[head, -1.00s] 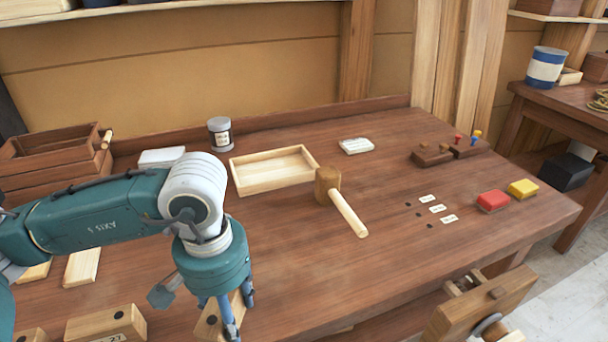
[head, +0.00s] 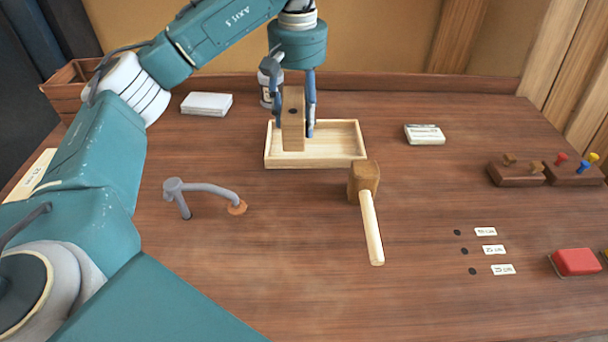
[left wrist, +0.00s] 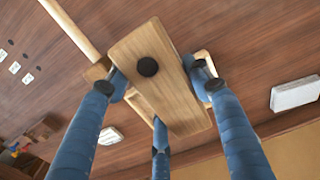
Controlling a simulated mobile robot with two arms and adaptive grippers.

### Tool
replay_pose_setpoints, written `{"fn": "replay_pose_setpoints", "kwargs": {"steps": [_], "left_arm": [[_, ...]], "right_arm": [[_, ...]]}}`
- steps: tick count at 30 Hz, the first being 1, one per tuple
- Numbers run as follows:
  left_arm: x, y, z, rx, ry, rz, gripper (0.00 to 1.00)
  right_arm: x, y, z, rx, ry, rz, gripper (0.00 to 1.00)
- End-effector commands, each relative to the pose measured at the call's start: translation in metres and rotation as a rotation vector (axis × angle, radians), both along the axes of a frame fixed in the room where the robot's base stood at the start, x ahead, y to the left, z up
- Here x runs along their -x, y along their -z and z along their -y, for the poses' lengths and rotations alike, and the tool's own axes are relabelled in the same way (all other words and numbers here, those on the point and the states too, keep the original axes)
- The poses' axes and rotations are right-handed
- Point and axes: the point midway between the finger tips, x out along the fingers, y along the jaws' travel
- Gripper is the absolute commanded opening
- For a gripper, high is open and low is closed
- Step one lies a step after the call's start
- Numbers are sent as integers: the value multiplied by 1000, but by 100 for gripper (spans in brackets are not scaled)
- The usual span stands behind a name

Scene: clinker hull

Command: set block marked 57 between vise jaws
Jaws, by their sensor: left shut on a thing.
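My left gripper (head: 292,108) is shut on a pale wooden block (head: 292,134) with a dark round spot on its face. No number shows on the block's visible faces. The vise is not in either current view. My right gripper is not in view.
A curved grey metal holdfast (head: 210,188) stands at left. The bench's front middle is clear.

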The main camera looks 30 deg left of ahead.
Motion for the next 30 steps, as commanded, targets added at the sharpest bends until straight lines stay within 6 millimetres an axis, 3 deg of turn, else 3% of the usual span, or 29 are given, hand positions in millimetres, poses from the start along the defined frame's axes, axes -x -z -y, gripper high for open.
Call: {"fn": "replay_pose_setpoints", "kwargs": {"steps": [1,5,15,23,30], "left_arm": [[1,16,1,1,2,-8,13],[2,49,2,2,4,-8,13],[2,126,1,0,2,-5,13],[1,148,1,0,2,-2,13],[1,181,1,0,2,-4,13]], "right_arm": [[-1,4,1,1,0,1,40],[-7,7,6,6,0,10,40],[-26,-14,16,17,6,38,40],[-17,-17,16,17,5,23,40],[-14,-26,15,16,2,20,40]]}}
